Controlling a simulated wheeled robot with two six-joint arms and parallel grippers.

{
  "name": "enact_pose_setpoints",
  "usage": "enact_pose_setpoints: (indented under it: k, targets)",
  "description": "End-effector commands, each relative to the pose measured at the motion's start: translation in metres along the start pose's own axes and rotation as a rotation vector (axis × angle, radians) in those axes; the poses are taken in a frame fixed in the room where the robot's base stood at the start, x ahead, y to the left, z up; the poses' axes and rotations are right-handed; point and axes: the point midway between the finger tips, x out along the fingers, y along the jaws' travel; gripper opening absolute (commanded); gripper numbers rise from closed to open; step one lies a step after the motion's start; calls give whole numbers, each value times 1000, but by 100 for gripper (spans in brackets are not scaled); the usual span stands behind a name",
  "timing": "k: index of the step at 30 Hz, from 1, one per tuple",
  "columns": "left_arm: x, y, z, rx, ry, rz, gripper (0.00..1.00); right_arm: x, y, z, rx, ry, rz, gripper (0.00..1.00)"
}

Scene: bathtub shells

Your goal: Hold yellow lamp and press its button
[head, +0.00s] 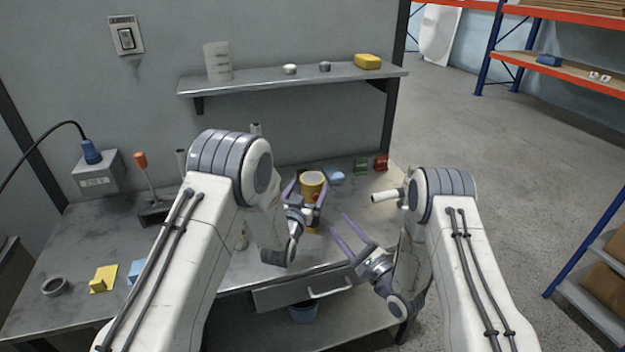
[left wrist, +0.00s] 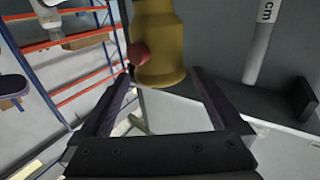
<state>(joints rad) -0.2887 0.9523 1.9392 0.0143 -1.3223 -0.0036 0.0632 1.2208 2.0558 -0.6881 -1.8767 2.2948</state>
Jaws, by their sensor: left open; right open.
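The yellow lamp (head: 312,184) stands upright on the workbench, right of the middle of its top, partly hidden by my left gripper. In the left wrist view the lamp (left wrist: 158,45) shows large, with a round red button (left wrist: 139,54) on its side. My left gripper (head: 305,192) is open, its fingers on either side of the lamp in the head view. In the left wrist view the lamp is beyond the open fingers (left wrist: 158,85), and contact cannot be told. My right gripper (head: 350,235) is open and empty, lower and to the right, near the bench's front edge.
The grey bench (head: 90,230) carries a lever with an orange knob (head: 140,160), a yellow block (head: 103,278), a green item (head: 361,167) and a red item (head: 381,162). A wall shelf (head: 290,80) is above. A drawer (head: 300,293) is below the bench's front edge.

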Motion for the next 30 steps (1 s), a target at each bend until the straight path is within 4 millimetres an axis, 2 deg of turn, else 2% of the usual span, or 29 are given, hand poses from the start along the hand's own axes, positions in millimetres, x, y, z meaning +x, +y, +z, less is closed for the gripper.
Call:
enact_pose_setpoints:
  k: [6, 12, 24, 25, 29, 30]
  targets:
    - [40, 0, 0, 0, 1, 0, 100, 0, 0, 0, 0, 0, 0, 50]
    - [63, 0, 0, 0, 0, 0, 100, 0, 0, 0, 0, 0, 0, 50]
    - [70, 0, 0, 0, -2, 0, 100, 0, 0, 0, 0, 0, 0, 50]
    - [70, 0, 0, 0, -2, 0, 96, 0, 0, 0, 0, 0, 0, 50]
    - [70, 0, 0, 0, -2, 0, 46, 0, 0, 0, 0, 0, 0, 50]
    - [70, 0, 0, 0, -2, 0, 31, 0, 0, 0, 0, 0, 0, 50]
